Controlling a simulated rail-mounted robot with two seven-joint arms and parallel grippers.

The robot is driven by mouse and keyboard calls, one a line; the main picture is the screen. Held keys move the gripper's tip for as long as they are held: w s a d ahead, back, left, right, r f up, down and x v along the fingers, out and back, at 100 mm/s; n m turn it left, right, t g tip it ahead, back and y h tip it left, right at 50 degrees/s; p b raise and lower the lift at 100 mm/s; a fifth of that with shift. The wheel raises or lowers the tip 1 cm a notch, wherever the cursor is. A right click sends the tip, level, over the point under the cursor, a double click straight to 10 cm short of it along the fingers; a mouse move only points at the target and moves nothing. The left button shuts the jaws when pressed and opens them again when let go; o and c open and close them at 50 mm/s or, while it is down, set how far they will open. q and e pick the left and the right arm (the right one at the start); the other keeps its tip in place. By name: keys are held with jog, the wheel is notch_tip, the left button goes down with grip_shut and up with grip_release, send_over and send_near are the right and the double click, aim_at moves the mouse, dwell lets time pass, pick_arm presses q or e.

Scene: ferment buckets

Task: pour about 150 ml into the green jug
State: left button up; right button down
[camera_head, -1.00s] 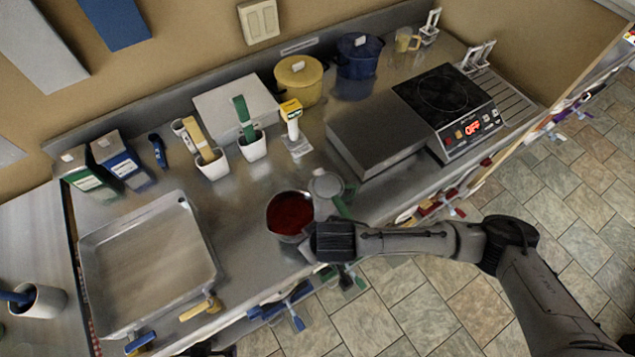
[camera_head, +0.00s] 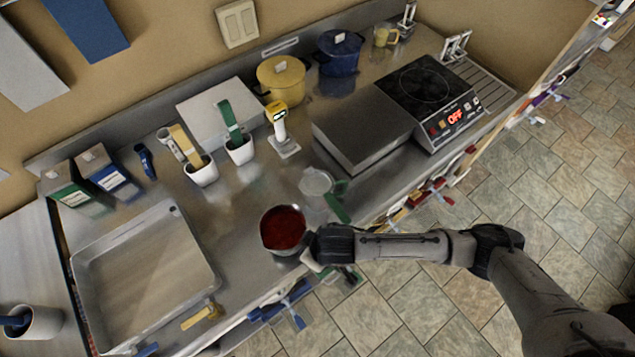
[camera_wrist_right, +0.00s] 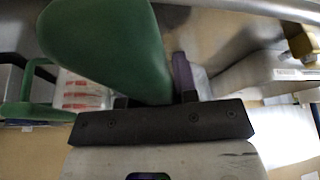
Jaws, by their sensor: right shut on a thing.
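A metal pot (camera_head: 283,229) of dark red liquid sits near the counter's front edge in the head view, its opening facing up and roughly level. My right gripper (camera_head: 316,243) is shut at its right side, hiding the gripped part. A pale clear jug (camera_head: 316,181) with a green handle (camera_head: 337,207) stands just behind and right of the pot, apart from it. In the right wrist view a large green part (camera_wrist_right: 110,45) rises at my right gripper (camera_wrist_right: 155,122). A green loop (camera_wrist_right: 40,95) beside white with red marks shows left of it. My left gripper is not visible.
A large shallow tray (camera_head: 207,272) lies at left. A grey slab (camera_head: 360,130) and an induction hob (camera_head: 425,90) reading OFF stand at right. White cups (camera_head: 203,176) with coloured-handled tools stand behind. Yellow (camera_head: 282,80) and blue (camera_head: 339,53) pots stand near the wall.

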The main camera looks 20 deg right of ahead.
jog(key=shift+w+r, duration=0.1)
jog(key=shift+r, duration=0.05)
jog(key=shift+w+d+r+m+g+y, duration=0.15)
jog(key=shift+w+d+r+g+y, duration=0.2)
jog(key=shift+d+r+g+y, duration=0.25)
jog(key=shift+w+d+r+m+g+y, duration=0.25)
jog(key=shift+d+r+y, duration=0.2)
jog(key=shift+r+y, duration=0.35)
jog(key=shift+w+d+r+m+g+y, duration=0.1)
jog(key=shift+w+d+r+g+y, duration=0.35)
jog(key=shift+r+y, duration=0.2)
jog(key=shift+w+d+r+y, duration=0.1)
jog(key=shift+d+r+y, duration=0.15)
jog(key=shift+d, duration=0.05)
jog(key=shift+w+d+r+m+g+y, duration=0.15)
jog(key=shift+w+d+r+g+y, duration=0.15)
jog(key=shift+r, duration=0.25)
jog(key=shift+w+d+r+m+g+y, duration=0.2)
jog(key=shift+d+r+y, duration=0.1)
jog(key=shift+r, duration=0.2)
jog(key=shift+d+r+b, duration=0.1)
jog(key=shift+r+b, duration=0.05)
jog(key=shift+b, duration=0.2)
jog(key=shift+w+r, duration=0.1)
